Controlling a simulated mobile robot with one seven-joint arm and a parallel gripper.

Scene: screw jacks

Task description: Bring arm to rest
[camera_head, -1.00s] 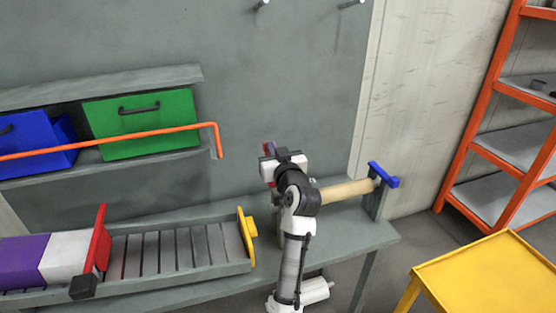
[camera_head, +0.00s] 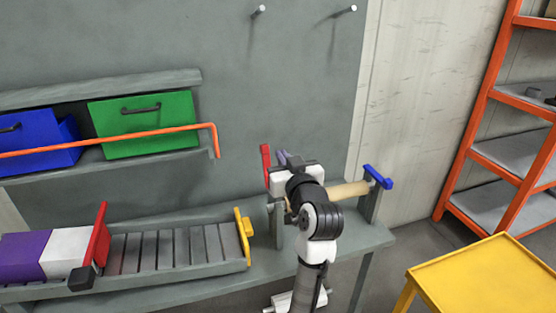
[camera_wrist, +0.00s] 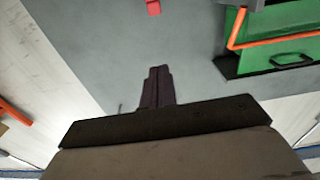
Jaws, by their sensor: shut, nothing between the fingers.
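My gripper (camera_head: 283,158) is above the workbench, in front of the grey back panel, partly hidden by my own arm. In the wrist view my gripper (camera_wrist: 157,84) has its dark fingers together, with nothing between them. A red upright part (camera_head: 266,167) stands just left of my gripper, apart from it as far as I can see. A wooden roller (camera_head: 347,190) with a blue end piece (camera_head: 377,176) lies to the right, partly hidden behind my arm.
The grey workbench (camera_head: 345,245) carries a slatted tray (camera_head: 170,250) with purple and white blocks at left. A green bin (camera_head: 145,123) and a blue bin (camera_head: 40,140) sit on a shelf behind an orange bar (camera_head: 110,142). A yellow table (camera_head: 480,275) and orange rack (camera_head: 480,130) are right.

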